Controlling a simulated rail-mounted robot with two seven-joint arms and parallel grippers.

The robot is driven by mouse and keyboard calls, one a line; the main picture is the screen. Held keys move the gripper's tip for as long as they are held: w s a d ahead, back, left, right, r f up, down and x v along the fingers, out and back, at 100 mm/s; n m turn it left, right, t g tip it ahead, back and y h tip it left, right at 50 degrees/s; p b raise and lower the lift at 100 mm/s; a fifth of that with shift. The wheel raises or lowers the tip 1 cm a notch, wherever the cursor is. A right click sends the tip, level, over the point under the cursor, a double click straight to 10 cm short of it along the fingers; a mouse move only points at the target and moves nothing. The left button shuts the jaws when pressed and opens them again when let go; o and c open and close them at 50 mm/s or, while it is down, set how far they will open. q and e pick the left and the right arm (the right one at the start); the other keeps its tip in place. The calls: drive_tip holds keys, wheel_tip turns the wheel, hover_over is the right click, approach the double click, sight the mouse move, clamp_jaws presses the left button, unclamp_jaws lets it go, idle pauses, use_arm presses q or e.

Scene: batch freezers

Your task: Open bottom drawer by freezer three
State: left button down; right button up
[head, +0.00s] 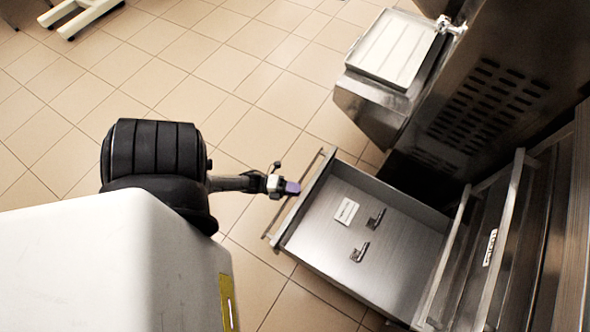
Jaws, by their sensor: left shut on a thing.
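The bottom drawer (330,245) is a metal drawer pulled well out from the cabinet. Its bar handle (313,180) runs along its front. Inside lie a white label card (346,212) and two small dark metal pieces. My left gripper (286,188) is at the drawer front, shut on the bar handle near its middle. My right gripper is out of view. The freezer (490,110) with a vented side panel stands at the upper right.
More drawer fronts with long bar handles (500,240) stand to the right above the open drawer. A metal unit with a light top panel (393,48) juts out beyond the drawer. A cream stool or cart leg (80,15) is at the top left. Tiled floor (240,75) between is clear.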

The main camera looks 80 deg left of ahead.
use_arm(q)
drive_tip(key=c, duration=1)
unclamp_jaws()
drive_tip(key=p+v, duration=0.1)
drive_tip(key=v, duration=1.3)
drive_tip(key=shift+w+r, duration=0.1)
drive_tip(key=shift+w, duration=0.05)
